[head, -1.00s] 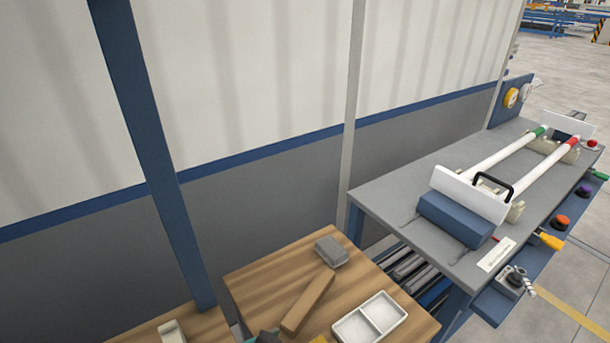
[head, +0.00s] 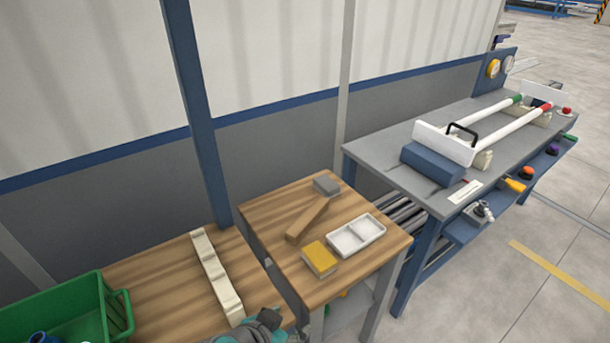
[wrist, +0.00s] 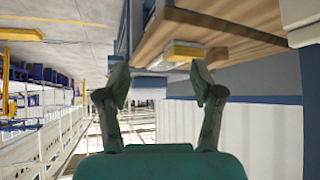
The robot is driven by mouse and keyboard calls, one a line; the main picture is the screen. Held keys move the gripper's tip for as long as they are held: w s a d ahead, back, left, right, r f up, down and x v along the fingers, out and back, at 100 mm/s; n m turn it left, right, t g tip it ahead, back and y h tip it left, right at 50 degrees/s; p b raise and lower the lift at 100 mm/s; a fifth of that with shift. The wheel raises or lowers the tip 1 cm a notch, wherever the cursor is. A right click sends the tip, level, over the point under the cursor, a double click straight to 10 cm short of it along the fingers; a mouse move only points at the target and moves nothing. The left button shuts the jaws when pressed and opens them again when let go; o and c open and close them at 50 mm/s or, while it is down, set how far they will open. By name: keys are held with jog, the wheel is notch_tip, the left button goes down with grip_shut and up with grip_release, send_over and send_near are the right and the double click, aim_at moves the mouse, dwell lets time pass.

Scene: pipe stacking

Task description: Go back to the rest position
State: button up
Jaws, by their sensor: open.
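My gripper (wrist: 160,85) shows in the wrist view with its two fingers spread apart and nothing between them. In the head view, part of my arm's end shows at the bottom edge, in front of the wooden table; its fingertips cannot be made out there. Two white pipes, one with a green end (head: 488,112) and one with a red end (head: 522,125), lie on supports on the grey workbench (head: 385,168), apart from my gripper. A cream notched rack (head: 215,275) lies on the left wooden table.
A green crate (head: 120,312) holding something blue stands at the lower left. The middle wooden table (head: 265,225) carries a yellow sponge-like block (head: 319,258), a white two-part tray (head: 357,235), a wooden block (head: 308,219) and a grey block (head: 327,185). Open floor (head: 500,300) lies at right.

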jog(key=d+f+n+t+y, duration=0.2)
jog(key=d+f+n, duration=0.2)
jog(key=d+f, duration=0.6)
jog(key=s+d+f+n+y, duration=0.2)
jog(key=s+d+f+n, duration=0.1)
jog(key=s+d+f, duration=0.4)
jog(key=s+d+r+t, duration=0.1)
jog(key=s+r, duration=0.3)
jog(key=s, duration=0.3)
jog(key=s+d+r+t, duration=0.2)
jog(key=s+r, duration=0.3)
jog(key=s, duration=0.3)
jog(key=s+d+r+t+y, duration=0.1)
jog(key=s+d+r+t, duration=0.1)
jog(key=s+r, duration=0.3)
jog(key=s, duration=0.2)
jog(key=shift+s, duration=0.3)
